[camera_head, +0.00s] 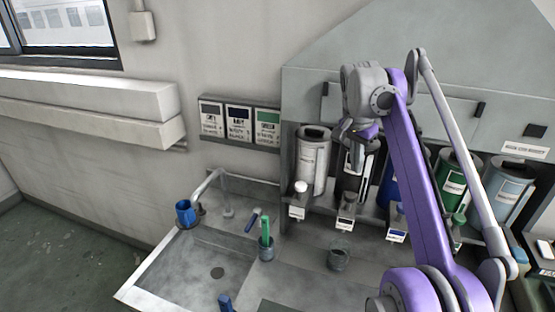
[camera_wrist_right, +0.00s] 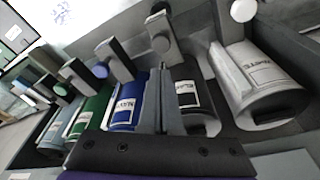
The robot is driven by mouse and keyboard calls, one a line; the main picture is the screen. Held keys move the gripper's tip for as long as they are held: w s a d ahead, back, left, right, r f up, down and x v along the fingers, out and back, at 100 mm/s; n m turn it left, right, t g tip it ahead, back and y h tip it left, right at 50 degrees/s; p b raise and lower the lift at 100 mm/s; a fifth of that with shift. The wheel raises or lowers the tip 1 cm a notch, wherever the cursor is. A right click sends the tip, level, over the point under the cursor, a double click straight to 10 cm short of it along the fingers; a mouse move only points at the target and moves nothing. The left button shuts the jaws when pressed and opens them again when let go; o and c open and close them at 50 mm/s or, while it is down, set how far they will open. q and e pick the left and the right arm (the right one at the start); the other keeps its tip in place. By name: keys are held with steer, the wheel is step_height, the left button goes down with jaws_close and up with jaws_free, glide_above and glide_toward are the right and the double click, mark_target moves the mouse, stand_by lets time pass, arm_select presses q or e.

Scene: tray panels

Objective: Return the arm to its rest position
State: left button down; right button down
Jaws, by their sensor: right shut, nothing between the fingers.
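My right arm (camera_head: 415,170) is purple and grey and rises from the lower right of the head view. It reaches up in front of the dispenser cabinet. My right gripper (camera_head: 360,133) is at its far end, in front of the upper part of the black canister (camera_head: 352,182). It is shut with nothing in it. In the right wrist view the shut fingers (camera_wrist_right: 171,105) stand up in front of the canister row, between the navy and black canisters in the picture. My left gripper is not in view.
White (camera_head: 312,165), black, blue, green (camera_head: 455,180) and grey (camera_head: 508,186) canisters stand in a row. A small grey cup (camera_head: 338,260) sits below them. A sink with a tap (camera_head: 208,185), a blue cup (camera_head: 185,214) and a cup holding a green item (camera_head: 266,252) are left.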

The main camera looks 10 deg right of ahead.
steer(key=s+a+f+n+t, duration=0.1)
steer(key=s+a+f+n, duration=0.3)
steer(key=s+f, duration=0.4)
steer(key=s+a+f+n+t+y, duration=0.1)
steer(key=s+a+f+n+t, duration=0.1)
steer(key=s+a+f+n, duration=0.2)
steer(key=s+a+f+n+t+y, duration=0.1)
steer(key=s+a+f+n, duration=0.3)
steer(key=s+f, duration=0.8)
steer(key=a+f+t, duration=0.1)
steer(key=a, duration=0.1)
steer(key=shift+s+a+f, duration=0.25)
steer(key=shift+a, duration=0.15)
